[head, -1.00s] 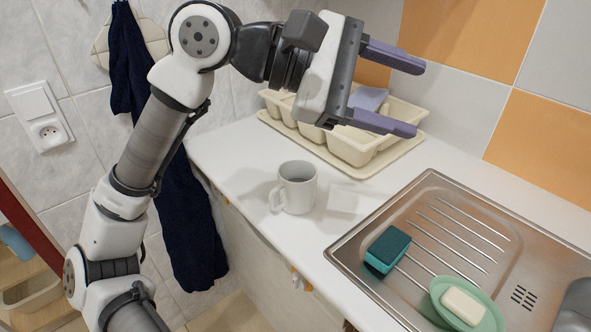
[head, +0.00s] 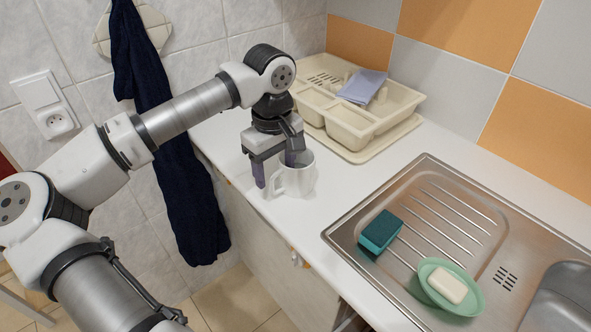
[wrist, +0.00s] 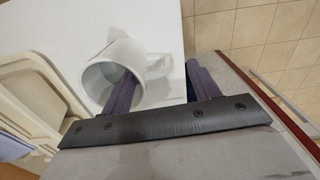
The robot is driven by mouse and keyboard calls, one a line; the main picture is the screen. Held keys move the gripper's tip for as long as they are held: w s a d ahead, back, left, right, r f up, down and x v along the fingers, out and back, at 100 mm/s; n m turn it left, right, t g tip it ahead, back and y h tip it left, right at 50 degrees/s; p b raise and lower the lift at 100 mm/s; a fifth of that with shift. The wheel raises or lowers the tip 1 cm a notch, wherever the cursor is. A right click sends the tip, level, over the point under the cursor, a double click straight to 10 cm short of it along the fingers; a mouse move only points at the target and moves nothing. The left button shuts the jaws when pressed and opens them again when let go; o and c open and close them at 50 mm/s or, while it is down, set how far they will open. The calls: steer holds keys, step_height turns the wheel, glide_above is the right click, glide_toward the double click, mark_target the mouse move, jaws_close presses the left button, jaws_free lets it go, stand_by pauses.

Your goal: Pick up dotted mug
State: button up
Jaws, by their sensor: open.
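A white mug (head: 303,180) stands upright on the white counter, its handle toward the lower left; no dots show on it. My gripper (head: 274,174) is low and pointing down at the mug's handle side. In the wrist view my gripper (wrist: 160,70) is open. One finger overlaps the mug's (wrist: 97,72) mouth, and the other is outside, past the handle. The handle (wrist: 158,66) shows between the fingers. I cannot tell whether either finger touches the mug, or how deep the first one is inside.
A cream dish rack (head: 350,133) with a bluish cloth stands behind the mug. A steel sink (head: 440,190) is to the right, with a teal sponge (head: 380,231) and a green soap dish (head: 437,295). The counter's front edge is close to the handle side. A dark towel (head: 185,200) hangs at left.

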steer(key=shift+w+d+f+p, duration=0.1)
steer(key=shift+f+p, duration=0.5)
steer(key=shift+f, duration=0.95)
steer(key=shift+w+f+p, duration=0.1)
steer(key=shift+f+p, duration=0.5)
steer(key=shift+f, duration=0.9)
jaws_close()
